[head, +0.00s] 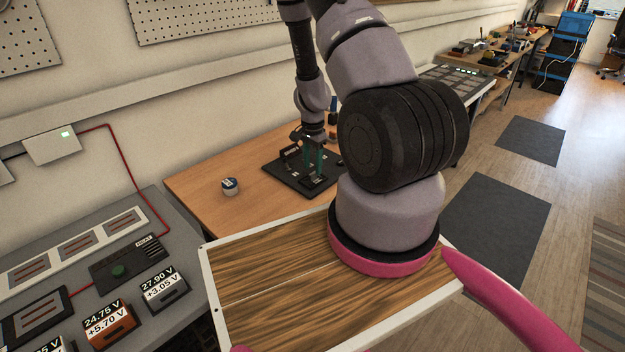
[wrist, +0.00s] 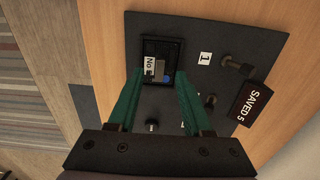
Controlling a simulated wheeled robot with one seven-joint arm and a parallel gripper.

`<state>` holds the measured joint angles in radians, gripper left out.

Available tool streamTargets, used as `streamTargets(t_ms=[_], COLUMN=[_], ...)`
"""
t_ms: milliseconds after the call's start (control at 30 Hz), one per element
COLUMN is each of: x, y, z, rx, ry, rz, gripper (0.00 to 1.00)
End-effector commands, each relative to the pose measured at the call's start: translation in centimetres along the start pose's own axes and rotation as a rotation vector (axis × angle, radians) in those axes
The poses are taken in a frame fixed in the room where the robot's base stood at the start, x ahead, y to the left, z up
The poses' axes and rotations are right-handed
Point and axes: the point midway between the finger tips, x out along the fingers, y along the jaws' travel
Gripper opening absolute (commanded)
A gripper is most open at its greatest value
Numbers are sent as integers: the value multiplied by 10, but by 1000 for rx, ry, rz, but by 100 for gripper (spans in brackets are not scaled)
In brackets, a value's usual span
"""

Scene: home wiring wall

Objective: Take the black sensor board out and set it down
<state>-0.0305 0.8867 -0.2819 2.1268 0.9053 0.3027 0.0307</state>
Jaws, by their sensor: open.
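The black sensor board (wrist: 158,62) sits in a dark square frame on a dark grey plate (wrist: 245,50), with a white "No" label and a blue-grey patch on its face. My gripper (wrist: 158,78) is open, its two green fingers pointing at the board. The left fingertip is close to the board's lower left edge and the right one close to its lower right; I cannot tell whether they touch. In the head view my gripper (head: 314,160) is over the plate (head: 282,178) on the wooden table, and the board is hard to make out behind it.
A "SAVED 5" block (wrist: 252,103), a "1" label (wrist: 205,58) and dark knobs (wrist: 229,73) are on the plate. A small round blue-and-white tin (head: 230,186) stands on the wooden table (head: 205,205), with bare tabletop around it. A grey bench with voltage displays (head: 108,322) is at left.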

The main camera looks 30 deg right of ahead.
Motion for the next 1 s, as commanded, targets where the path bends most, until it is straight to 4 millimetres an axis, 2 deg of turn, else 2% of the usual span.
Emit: streamTargets(t_ms=[100,200,467,567,600,1000], x=[19,28,31,31,31,26], y=[0,0,0,0,0,-1], z=[-1,-1,-1,-1,-1,-1], rx=[1,-1,0,0,-1,-3], ry=[-2,-1,0,0,0,1], rz=[1,1,-1,-1,-1,-2], gripper=[50,50,50,16,0,0])
